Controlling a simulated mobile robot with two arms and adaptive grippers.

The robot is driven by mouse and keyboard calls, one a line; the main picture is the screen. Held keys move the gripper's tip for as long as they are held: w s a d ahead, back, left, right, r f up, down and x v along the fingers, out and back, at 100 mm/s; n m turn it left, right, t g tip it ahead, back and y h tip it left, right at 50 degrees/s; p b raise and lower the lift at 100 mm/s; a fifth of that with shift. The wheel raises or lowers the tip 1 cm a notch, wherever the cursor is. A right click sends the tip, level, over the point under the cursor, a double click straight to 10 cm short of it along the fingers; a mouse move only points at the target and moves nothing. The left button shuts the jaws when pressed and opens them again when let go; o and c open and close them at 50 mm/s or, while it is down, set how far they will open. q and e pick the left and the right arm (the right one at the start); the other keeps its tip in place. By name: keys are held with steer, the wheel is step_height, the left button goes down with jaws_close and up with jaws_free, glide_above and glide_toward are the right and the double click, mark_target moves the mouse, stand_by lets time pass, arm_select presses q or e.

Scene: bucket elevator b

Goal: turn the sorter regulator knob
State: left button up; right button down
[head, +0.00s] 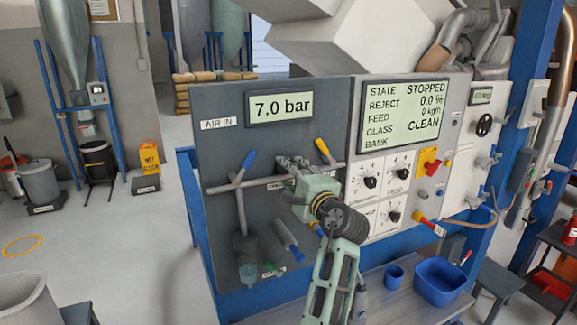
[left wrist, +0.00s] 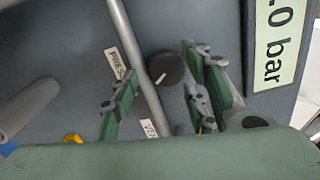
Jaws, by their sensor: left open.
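In the head view my left gripper (head: 289,166) is in front of the grey air panel (head: 222,145) and hides the knob. The pressure display (head: 281,106) above it reads 7.0 bar. My right gripper is not in view.
A blue-handled valve (head: 248,160) and a yellow-handled one (head: 322,147) flank my gripper. To the right is a control panel with dials (head: 371,182) and a screen reading STOPPED (head: 404,116). Below are a blue bin (head: 440,280) and blue cup (head: 394,275) on a bench.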

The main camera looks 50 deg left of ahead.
arm_select(q)
steer(key=shift+x, duration=0.8)
steer(key=shift+c, duration=0.5)
